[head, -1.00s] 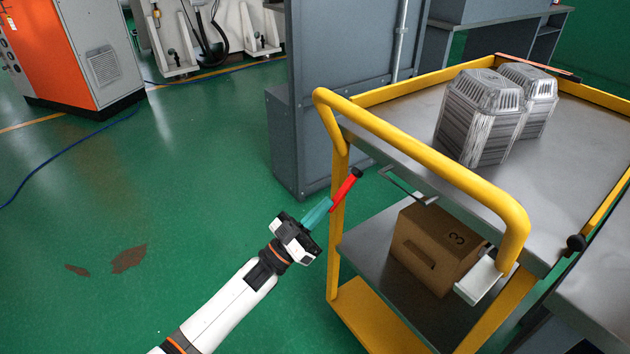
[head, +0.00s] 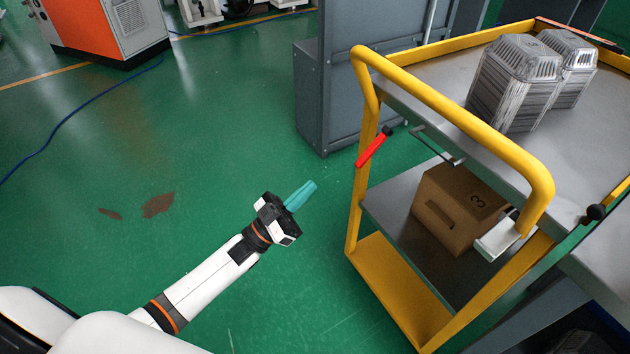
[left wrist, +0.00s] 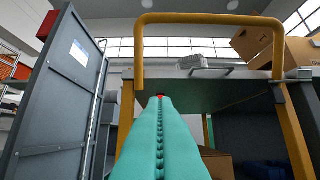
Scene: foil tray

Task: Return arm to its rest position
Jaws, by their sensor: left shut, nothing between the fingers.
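My left gripper (head: 301,195) is shut and empty, with its teal fingers together. It is over the green floor, to the left of the yellow-framed cart (head: 455,105) and apart from it. The fingers also fill the lower middle of the left wrist view (left wrist: 161,140), pointing toward the cart. A red lever with a black tip (head: 373,147) is by the cart's left post, a short way beyond the fingertips. My right gripper is not in view.
Silver foil trays (head: 516,82) stand on the cart's top. A cardboard box (head: 450,215) marked 3 is on its lower shelf. A grey cabinet (head: 345,80) stands behind the cart. An orange and white machine (head: 100,28) is at the far left. Open floor lies left of my arm.

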